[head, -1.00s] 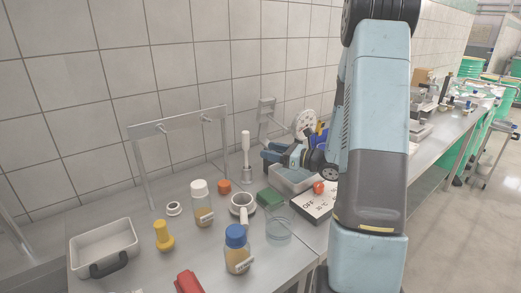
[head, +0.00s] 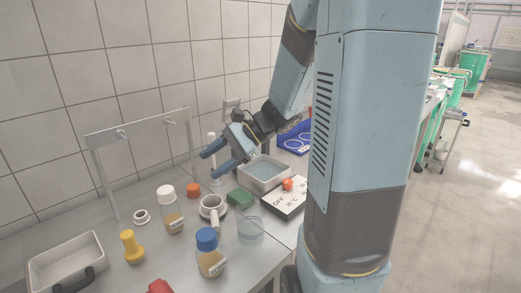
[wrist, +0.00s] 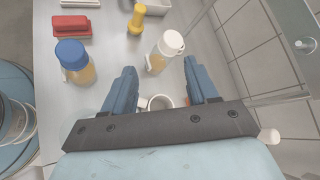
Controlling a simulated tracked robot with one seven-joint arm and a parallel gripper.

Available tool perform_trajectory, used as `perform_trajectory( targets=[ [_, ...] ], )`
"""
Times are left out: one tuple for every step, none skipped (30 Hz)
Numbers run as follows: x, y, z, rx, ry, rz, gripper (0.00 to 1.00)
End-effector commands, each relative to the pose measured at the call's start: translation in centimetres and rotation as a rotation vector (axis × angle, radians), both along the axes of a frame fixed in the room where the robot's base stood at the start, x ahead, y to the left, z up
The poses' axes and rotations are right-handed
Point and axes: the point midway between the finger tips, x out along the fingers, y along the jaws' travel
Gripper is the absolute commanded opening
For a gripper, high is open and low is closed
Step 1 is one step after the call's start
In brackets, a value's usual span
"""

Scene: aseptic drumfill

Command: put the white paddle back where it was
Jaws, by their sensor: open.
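A slim upright piece with a white top (head: 211,138) stands on the bench behind my gripper; it may be the white paddle, but I cannot tell for sure. A white rounded end (wrist: 270,136) shows at the right of the wrist view, beside my gripper. My gripper (head: 213,160) is open and empty above the bench, its blue fingers pointing left. In the wrist view its fingers (wrist: 159,70) spread above a white cup (wrist: 158,102). A metal rack (head: 140,125) with two bare hooks stands against the wall.
A white-capped bottle (head: 171,211), a blue-capped bottle (head: 210,255), a yellow piece (head: 132,247) and a glass dish (head: 250,229) crowd the bench front. A water bath (head: 263,176) and a hotplate (head: 283,203) stand right. An empty tray (head: 66,262) sits at left.

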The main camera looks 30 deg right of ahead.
Motion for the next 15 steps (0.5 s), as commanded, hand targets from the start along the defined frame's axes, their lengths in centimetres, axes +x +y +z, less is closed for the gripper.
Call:
perform_trajectory(
  targets=[
    [-1.1, 0.5, 0.5, -0.057, -0.035, 0.048, 0.58],
    [-1.8, 0.6, 0.6, -0.091, -0.053, 0.076, 0.58],
    [-2.6, 0.7, 0.8, -0.137, -0.077, 0.112, 0.58],
    [-3.2, 0.8, 0.9, -0.171, -0.096, 0.14, 0.58],
    [-3.8, 0.8, 1.0, -0.205, -0.115, 0.167, 0.58],
    [-4.5, 0.8, 1.2, -0.252, -0.142, 0.203, 0.58],
    [-5.1, 0.8, 1.3, -0.286, -0.162, 0.229, 0.58],
    [-5.6, 0.8, 1.5, -0.32, -0.182, 0.255, 0.58],
    [-6.3, 0.7, 1.7, -0.366, -0.21, 0.288, 0.58],
    [-6.8, 0.6, 1.8, -0.401, -0.233, 0.315, 0.58],
    [-7.3, 0.5, 2.0, -0.435, -0.254, 0.339, 0.58],
    [-7.8, 0.3, 2.2, -0.481, -0.284, 0.371, 0.58],
    [-8.3, 0.1, 2.4, -0.516, -0.306, 0.396, 0.58],
    [-8.7, 0.0, 2.6, -0.551, -0.329, 0.418, 0.58],
    [-9.3, -0.3, 2.8, -0.597, -0.36, 0.449, 0.58]
  ],
)
